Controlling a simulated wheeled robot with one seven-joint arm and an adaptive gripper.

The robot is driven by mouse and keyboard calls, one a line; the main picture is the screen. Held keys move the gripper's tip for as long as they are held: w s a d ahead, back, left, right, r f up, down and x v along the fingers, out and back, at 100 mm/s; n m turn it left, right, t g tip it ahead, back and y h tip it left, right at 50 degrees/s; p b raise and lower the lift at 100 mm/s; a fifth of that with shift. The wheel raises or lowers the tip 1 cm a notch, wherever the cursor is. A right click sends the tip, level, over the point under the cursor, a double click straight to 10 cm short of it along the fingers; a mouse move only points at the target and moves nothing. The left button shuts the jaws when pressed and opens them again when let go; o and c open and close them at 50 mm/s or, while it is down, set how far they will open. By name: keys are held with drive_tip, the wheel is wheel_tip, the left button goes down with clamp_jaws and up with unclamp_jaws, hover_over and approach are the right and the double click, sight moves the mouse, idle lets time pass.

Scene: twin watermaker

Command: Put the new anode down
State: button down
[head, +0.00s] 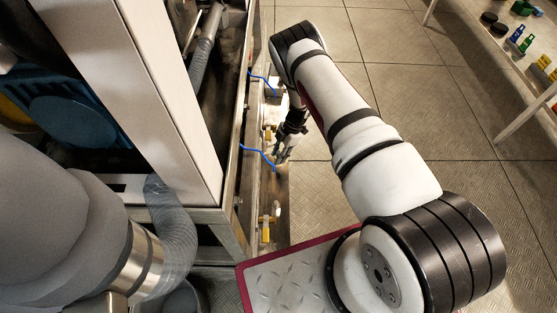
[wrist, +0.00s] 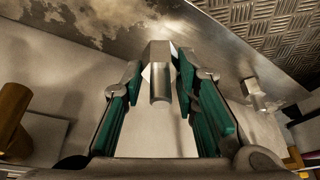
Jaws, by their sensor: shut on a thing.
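In the wrist view, a grey metal piece with a hexagonal head and a rounded lower end, which looks like the anode (wrist: 159,72), sits between the green-padded fingers of my gripper (wrist: 160,88). The fingers are shut on its sides. Behind it are a pale panel and a curved, stained metal surface (wrist: 135,28). In the head view my gripper (head: 284,150) is low beside the metal frame of the machine. The anode cannot be made out there.
A second hexagonal metal fitting (wrist: 254,92) is at the right in the wrist view, with a brass-coloured cylinder (wrist: 12,112) at the left. A bench (head: 478,45) with small items stands far right; floor between is clear.

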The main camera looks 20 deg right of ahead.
drive_tip(key=shift+f+b, duration=1)
drive_tip(key=shift+f, duration=0.8)
drive_tip(key=shift+f, duration=0.15)
drive_tip(key=c, duration=1.2)
unclamp_jaws()
drive_tip(key=shift+c, duration=0.2)
